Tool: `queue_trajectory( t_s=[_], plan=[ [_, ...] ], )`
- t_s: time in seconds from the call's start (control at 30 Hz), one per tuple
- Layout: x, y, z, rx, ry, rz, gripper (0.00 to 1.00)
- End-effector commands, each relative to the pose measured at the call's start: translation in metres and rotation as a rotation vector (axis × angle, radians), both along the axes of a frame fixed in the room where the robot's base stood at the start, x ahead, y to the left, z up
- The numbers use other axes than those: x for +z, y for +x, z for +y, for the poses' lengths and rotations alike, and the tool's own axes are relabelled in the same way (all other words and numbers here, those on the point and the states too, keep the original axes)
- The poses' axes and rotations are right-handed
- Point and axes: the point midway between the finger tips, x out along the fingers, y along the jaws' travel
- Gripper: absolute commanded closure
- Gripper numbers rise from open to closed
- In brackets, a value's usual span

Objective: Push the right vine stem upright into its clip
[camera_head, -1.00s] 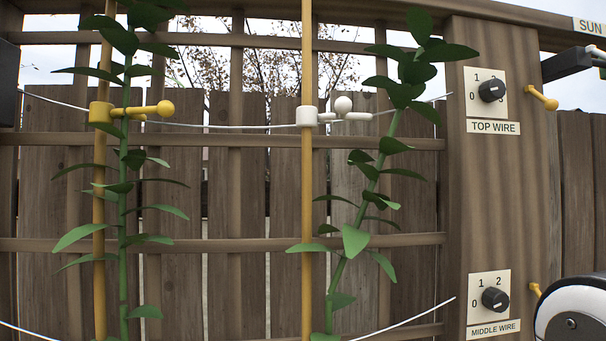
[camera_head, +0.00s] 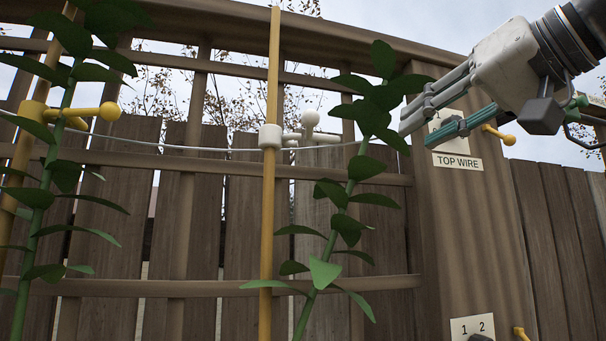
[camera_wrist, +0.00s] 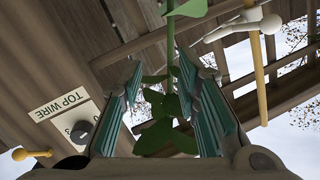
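The right vine's green stem (camera_head: 341,208) leans, its top tilted to the right, away from the yellow stake (camera_head: 270,200). A white clip (camera_head: 270,136) sits on that stake, with short arms and a ball knob (camera_head: 310,119) pointing right. The stem stands right of these arms, apart from them. My gripper (camera_head: 418,125) is open at upper right, its fingertips close to the vine's upper leaves. In the wrist view, my teal-padded fingers (camera_wrist: 160,78) are spread, with the vine's leaves (camera_wrist: 168,125) showing between them. The white clip (camera_wrist: 245,22) shows at upper right there. Contact cannot be told.
A wooden post with a TOP WIRE label (camera_head: 457,162) and dial stands behind my gripper, with a yellow peg (camera_head: 500,134) beside it. A left vine (camera_head: 45,200) has a yellow clip (camera_head: 35,112). A thin wire (camera_head: 200,149) and trellis rails run behind the vines.

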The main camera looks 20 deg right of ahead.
Motion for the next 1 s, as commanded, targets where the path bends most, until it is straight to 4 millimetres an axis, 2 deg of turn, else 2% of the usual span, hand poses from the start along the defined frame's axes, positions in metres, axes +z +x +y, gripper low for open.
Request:
queue_trajectory(
  t_s=[0.03, 0.13, 0.23, 0.37, 0.8, 1.0],
  plan=[
    [0.015, -0.004, -0.004, -0.004, 0.001, -0.047, 0.70],
    [0.037, -0.013, -0.009, -0.008, 0.001, -0.106, 0.70],
    [0.047, -0.015, -0.010, -0.007, 0.000, -0.129, 0.70],
    [0.048, -0.006, -0.008, -0.007, 0.000, -0.130, 0.70],
    [0.048, 0.075, 0.009, -0.007, 0.001, -0.128, 0.70],
    [0.048, 0.103, 0.015, -0.007, 0.000, -0.128, 0.70]
  ],
)
